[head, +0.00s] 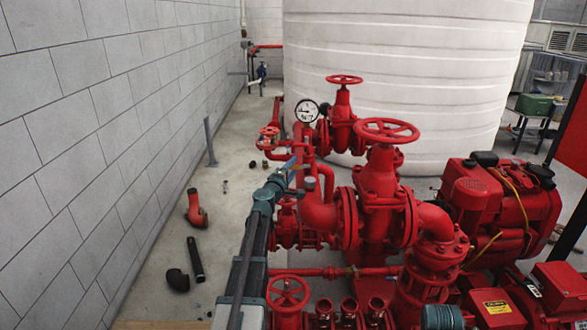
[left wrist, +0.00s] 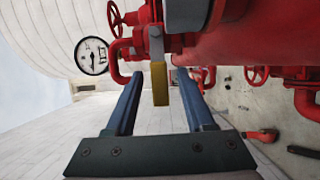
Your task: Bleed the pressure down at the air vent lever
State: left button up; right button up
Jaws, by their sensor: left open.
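The air vent lever has a yellow handle (left wrist: 160,83) on a grey metal stem, below the red pipework in the left wrist view. My left gripper (left wrist: 160,88) is open, its two blue fingers on either side of the yellow handle with a gap on each side. In the head view my left gripper (head: 291,166) reaches in beside the red pipes, just below the pressure gauge (head: 306,111). The lever is too small to make out there. The gauge also shows in the left wrist view (left wrist: 92,56); its reading is too small to tell. My right gripper is not in view.
Red handwheel valves (head: 386,130) and pipes crowd the right of my left arm. A large white tank (head: 405,60) stands behind. A block wall (head: 90,130) runs along the left. Loose fittings, including a red elbow (head: 196,209) and a black pipe (head: 195,260), lie on the floor.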

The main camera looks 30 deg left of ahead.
pick_arm(q)
jog(key=shift+w, duration=0.35)
grip_shut()
dwell(1.2)
